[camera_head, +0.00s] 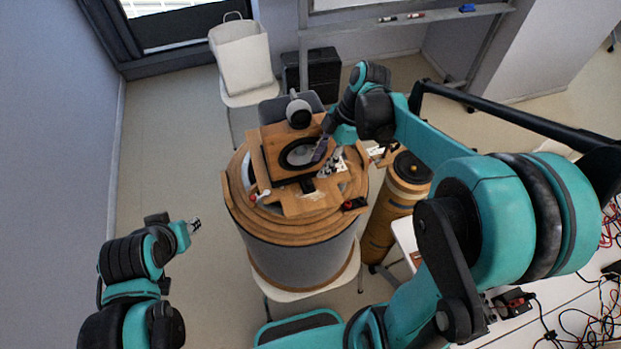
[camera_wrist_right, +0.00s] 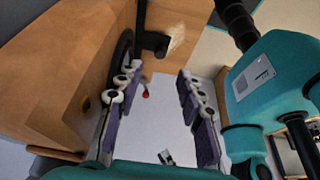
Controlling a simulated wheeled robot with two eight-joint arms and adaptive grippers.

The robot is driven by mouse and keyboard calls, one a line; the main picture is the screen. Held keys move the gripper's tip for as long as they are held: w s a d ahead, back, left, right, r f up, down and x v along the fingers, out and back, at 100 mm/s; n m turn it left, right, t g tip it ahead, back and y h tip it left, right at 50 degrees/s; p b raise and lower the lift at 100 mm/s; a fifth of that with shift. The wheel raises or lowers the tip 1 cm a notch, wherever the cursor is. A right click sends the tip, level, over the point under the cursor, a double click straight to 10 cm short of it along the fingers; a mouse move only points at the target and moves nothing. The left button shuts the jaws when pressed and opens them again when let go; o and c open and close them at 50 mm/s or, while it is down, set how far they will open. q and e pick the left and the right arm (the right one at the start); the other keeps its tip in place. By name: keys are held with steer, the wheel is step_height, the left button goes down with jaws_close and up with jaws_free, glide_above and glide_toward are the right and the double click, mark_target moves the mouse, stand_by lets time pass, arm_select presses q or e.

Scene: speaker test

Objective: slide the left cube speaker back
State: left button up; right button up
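A wooden speaker box with a black ring-shaped cone (camera_head: 267,160) rests on the round wooden top of a grey drum in the head view. In the right wrist view a wooden box face with a dark cone (camera_wrist_right: 75,75) fills the left side, close beside one finger. My right gripper (camera_head: 332,160) is at the right side of the speaker. The right wrist view shows its two purple-padded fingers (camera_wrist_right: 158,85) spread apart with nothing gripped between them; contact with the box cannot be told. My left gripper (camera_head: 195,225) is in free air left of the drum, its opening too small to judge.
The drum (camera_head: 300,264) stands on a white chair. A wooden cylinder with a black top (camera_head: 390,213) stands to its right. A white bag (camera_head: 243,62) sits on a chair behind. A white table with cables (camera_head: 545,300) is at the lower right. The floor at left is clear.

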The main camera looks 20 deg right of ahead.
mark_target(309, 182)
steer(key=x, duration=0.8)
steer(key=shift+w+f, duration=0.1)
steer(key=shift+f, duration=0.05)
jaws_close()
